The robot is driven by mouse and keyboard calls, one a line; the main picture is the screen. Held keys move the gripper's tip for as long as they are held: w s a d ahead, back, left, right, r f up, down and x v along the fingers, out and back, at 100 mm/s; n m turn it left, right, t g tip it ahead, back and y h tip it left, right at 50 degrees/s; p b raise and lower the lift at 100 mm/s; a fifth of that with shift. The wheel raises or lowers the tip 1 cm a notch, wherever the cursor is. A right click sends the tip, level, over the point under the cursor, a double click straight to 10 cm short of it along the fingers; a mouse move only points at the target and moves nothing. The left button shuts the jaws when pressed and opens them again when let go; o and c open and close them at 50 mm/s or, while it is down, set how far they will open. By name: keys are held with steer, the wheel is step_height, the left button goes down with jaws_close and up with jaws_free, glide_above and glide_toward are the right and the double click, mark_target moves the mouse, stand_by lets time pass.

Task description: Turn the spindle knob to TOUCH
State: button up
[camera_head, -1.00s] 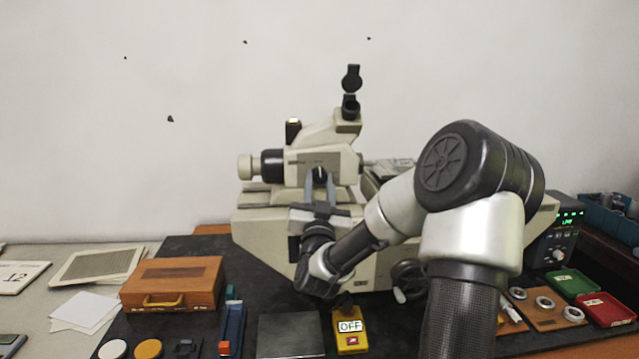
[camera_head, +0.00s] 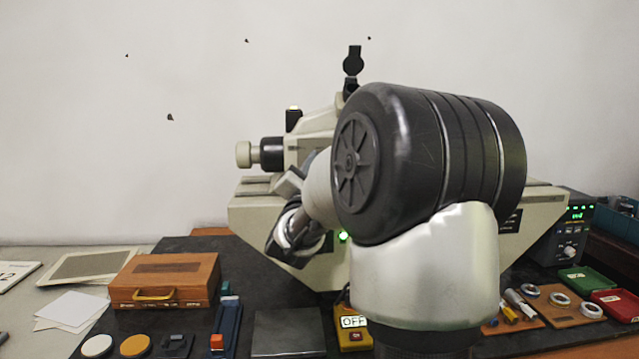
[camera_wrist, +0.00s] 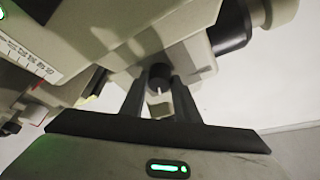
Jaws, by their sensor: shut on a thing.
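The spindle knob (camera_wrist: 160,76) is a small dark round knob with a white mark on the underside of the pale machine head in the wrist view. The mark points toward the bottom of that picture. My gripper (camera_wrist: 159,80) has its two dark fingers on either side of the knob and is shut on it. I cannot read any TOUCH lettering by the knob. In the head view my arm hides the knob and the fingertips. The cream measuring machine (camera_head: 262,213) shows behind my arm, with a green lamp (camera_head: 343,236) lit on its front.
A yellow switch box (camera_head: 354,337) marked OFF stands in front of the machine. A wooden case (camera_head: 165,280) is to the left. Metal rings (camera_head: 560,298) lie on a wooden board at the right, beside a green tray (camera_head: 585,277) and a red tray (camera_head: 618,302).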

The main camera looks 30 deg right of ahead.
steer(key=m, duration=0.1)
steer(key=m+g+b, duration=0.1)
steer(key=m, duration=0.1)
steer(key=shift+w+a+r+m+g, duration=0.1)
steer(key=shift+a+r+m+g, duration=0.1)
steer(key=shift+m+g, duration=0.1)
steer(key=m, duration=0.2)
steer(key=m+g, duration=0.1)
steer(key=shift+r+m, duration=0.2)
steer(key=shift+m, duration=0.2)
steer(key=m+g, duration=0.1)
steer(key=m, duration=0.2)
steer(key=shift+r+g+y+p, duration=0.15)
steer(key=shift+g+y+p, duration=0.15)
steer(key=shift+y+p, duration=0.1)
steer(key=shift+d+m+y+p, duration=0.1)
steer(key=shift+m+y+p, duration=0.4)
steer(key=shift+m, duration=0.6)
steer(key=o, duration=1)
steer(key=shift+o, duration=0.2)
steer(key=shift+f, duration=0.2)
